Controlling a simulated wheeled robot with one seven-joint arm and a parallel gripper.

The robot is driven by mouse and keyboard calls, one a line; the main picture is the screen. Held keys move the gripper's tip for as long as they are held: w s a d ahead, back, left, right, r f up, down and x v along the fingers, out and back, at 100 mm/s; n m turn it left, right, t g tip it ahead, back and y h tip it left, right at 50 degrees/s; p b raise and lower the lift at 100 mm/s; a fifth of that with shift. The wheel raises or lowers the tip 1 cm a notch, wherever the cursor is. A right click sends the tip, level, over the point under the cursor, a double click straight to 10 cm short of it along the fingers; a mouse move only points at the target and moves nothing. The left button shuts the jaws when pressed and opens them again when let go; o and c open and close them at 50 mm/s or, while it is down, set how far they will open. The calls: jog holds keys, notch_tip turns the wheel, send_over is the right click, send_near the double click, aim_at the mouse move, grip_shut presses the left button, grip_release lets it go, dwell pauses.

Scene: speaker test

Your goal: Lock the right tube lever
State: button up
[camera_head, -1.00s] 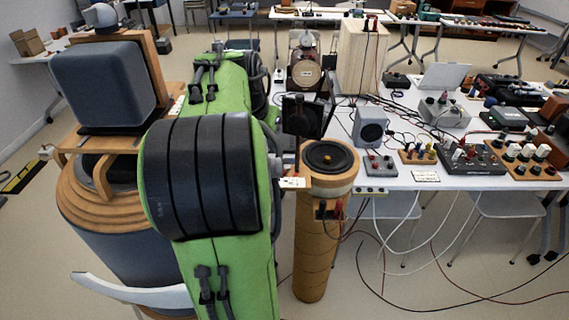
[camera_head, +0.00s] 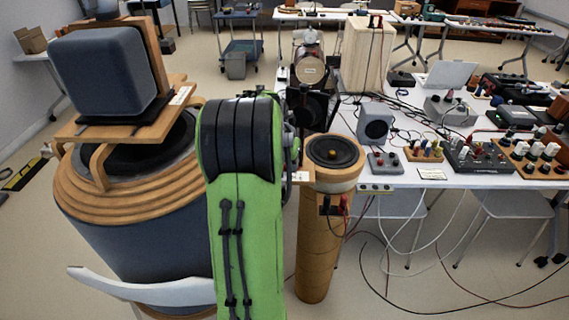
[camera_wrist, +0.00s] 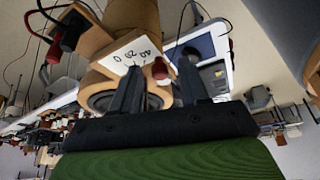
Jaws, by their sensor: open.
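The brown tube (camera_head: 318,245) stands upright at the table's front edge, with a round black speaker (camera_head: 334,151) in a wooden ring on top. In the wrist view the tube (camera_wrist: 132,14) comes in from the top, beside a wooden block with a white numbered label (camera_wrist: 130,54). My gripper (camera_wrist: 158,74) is open, its two dark fingers pointing at the tube's ring end. A small red piece (camera_wrist: 160,69) shows between the fingers; it may be the lever's tip. I cannot tell whether a finger touches it. In the head view my green arm hides the gripper.
A large drum-shaped wooden stand (camera_head: 130,215) bearing a grey speaker (camera_head: 103,72) is close on the left of my arm. The table (camera_head: 400,183) on the right holds a small grey speaker (camera_head: 375,122), switch boxes and wires. Loose cables hang and lie on the floor to the right.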

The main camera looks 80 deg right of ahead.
jog(key=shift+c, duration=0.2)
grip_shut()
jog(key=shift+w+r+m, duration=0.1)
jog(key=shift+w+m, duration=0.05)
jog(key=shift+m, duration=0.15)
jog(key=shift+w+d+m+g+y+p, duration=0.6)
jog(key=shift+m+p, duration=0.8)
jog(key=shift+m, duration=0.85)
jog(key=shift+w+d+m+g+y+p, duration=0.6)
jog(key=shift+m+p, duration=0.75)
jog(key=shift+m, duration=0.85)
jog(key=shift+w+d+m+g+y+p, duration=0.6)
jog(key=shift+m+p, duration=0.8)
jog(key=shift+m, duration=0.85)
